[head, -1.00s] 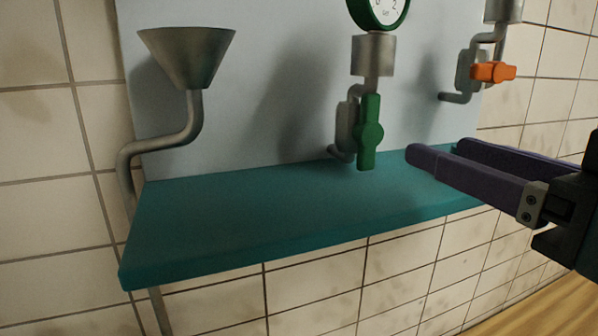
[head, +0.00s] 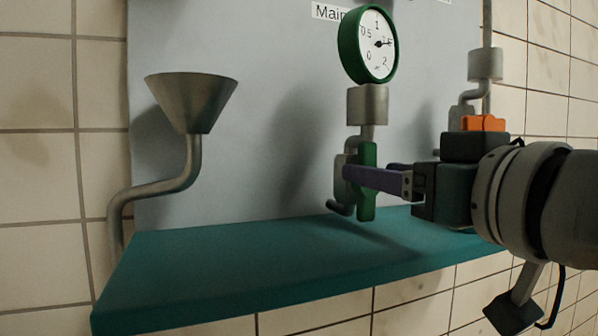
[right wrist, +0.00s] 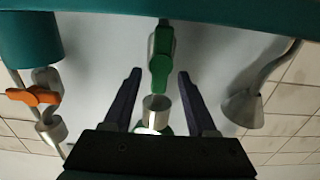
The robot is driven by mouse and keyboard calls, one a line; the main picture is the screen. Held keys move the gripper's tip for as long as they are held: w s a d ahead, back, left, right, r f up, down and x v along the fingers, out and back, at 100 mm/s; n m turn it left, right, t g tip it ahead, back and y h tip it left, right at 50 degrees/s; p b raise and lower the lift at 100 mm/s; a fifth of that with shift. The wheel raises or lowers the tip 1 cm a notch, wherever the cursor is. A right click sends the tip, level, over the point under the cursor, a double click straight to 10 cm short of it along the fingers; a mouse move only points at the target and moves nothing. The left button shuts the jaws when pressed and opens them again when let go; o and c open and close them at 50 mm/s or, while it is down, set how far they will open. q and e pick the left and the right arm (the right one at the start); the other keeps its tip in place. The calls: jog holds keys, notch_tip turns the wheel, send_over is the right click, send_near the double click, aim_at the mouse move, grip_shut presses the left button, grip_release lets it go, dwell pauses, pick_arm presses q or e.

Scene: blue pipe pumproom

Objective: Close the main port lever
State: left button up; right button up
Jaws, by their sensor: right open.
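The green main port lever (head: 367,207) hangs upright on its grey pipe, below the round green-rimmed gauge (head: 370,44) and the partly hidden "Main" label (head: 328,13). My right gripper (head: 350,173) reaches in from the right at the lever's mid-height. In the right wrist view, which is upside down, the lever (right wrist: 161,55) shows between the two spread, open fingers. My left gripper is not in view.
An orange lever (head: 484,123) on another pipe sits just behind my right wrist, partly hidden. A metal funnel (head: 190,100) on a bent pipe stands to the left. A teal shelf (head: 230,275) runs below the levers. The panel between funnel and green lever is clear.

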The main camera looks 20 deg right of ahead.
jog(key=shift+w, duration=0.4)
grip_shut()
dwell(0.4)
